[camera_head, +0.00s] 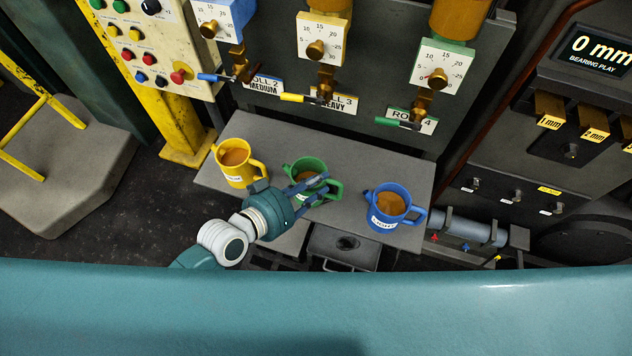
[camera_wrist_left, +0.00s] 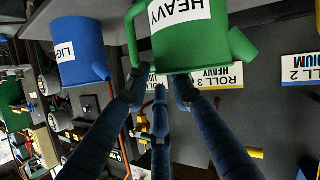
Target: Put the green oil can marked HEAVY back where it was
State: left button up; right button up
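The green oil can (camera_head: 305,167) stands at the middle of the grey shelf (camera_head: 270,140), though its contact with the shelf is hidden. Its HEAVY label shows upside down in the left wrist view, on the can's body (camera_wrist_left: 205,40), with the handle to the left and the spout to the right. My left gripper (camera_head: 318,185) is in front of the can, fingers spread and overlapping its body and handle side. In the left wrist view the fingertips (camera_wrist_left: 160,88) lie near the can's rim. No firm grasp shows. My right gripper is not in view.
A yellow can (camera_head: 235,162) stands on the shelf to the left, and a blue can (camera_head: 390,205) to the right, also seen in the left wrist view (camera_wrist_left: 78,55). Bare shelf lies between the cans. Valves with coloured handles hang on the panel behind.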

pick_arm(q)
jog(key=v, duration=1.2)
jog(key=s+a+f+n+g+y, duration=0.1)
jog(key=a+f+y, duration=0.1)
jog(key=a+f, duration=0.6)
jog(key=s+a+f+g+y, duration=0.1)
jog(key=a+f+y, duration=0.2)
jog(key=f, duration=1)
jog(key=s+a+f+n+y, duration=0.1)
jog(key=s+a+f+y, duration=0.1)
jog(key=a+f, duration=0.6)
jog(key=s+d+f+g+y, duration=0.1)
jog(key=s+f+g, duration=0.2)
jog(key=s+f, duration=0.6)
jog(key=s+d+f+g+y, duration=0.1)
jog(key=s+d+f+g, duration=0.1)
jog(key=s+f, duration=0.8)
jog(key=s+g, duration=0.1)
jog(key=s, duration=0.5)
jog(key=shift+d+g, duration=0.3)
